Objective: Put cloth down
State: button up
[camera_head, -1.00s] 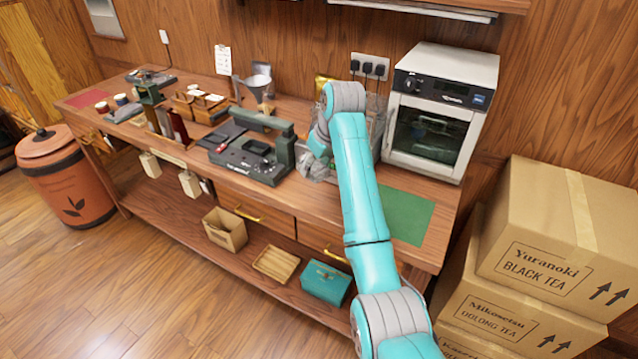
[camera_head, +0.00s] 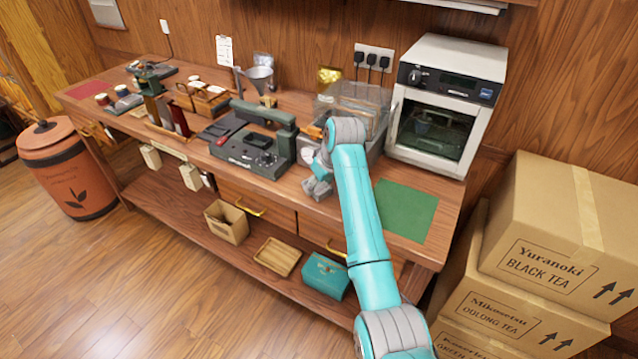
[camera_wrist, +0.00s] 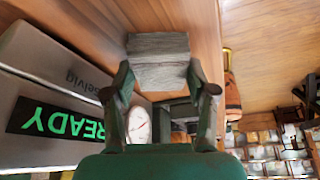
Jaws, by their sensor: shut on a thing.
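A grey, block-like folded cloth (camera_wrist: 158,62) sits between the fingertips of my gripper (camera_wrist: 160,78) in the wrist view. The fingers close on it from both sides. In the head view, my gripper (camera_head: 323,168) is low over the front part of the wooden bench, just right of the dark press machine. The cloth (camera_head: 317,188) shows as a small grey patch at the bench's front edge. I cannot tell whether it touches the bench top.
A green mat (camera_head: 405,210) lies bare to the right. A clear box (camera_head: 360,97) and a white oven (camera_head: 445,105) stand behind.

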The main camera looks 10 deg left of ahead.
jog(key=shift+f, duration=0.1)
jog(key=o, duration=1)
jog(key=v, duration=1.2)
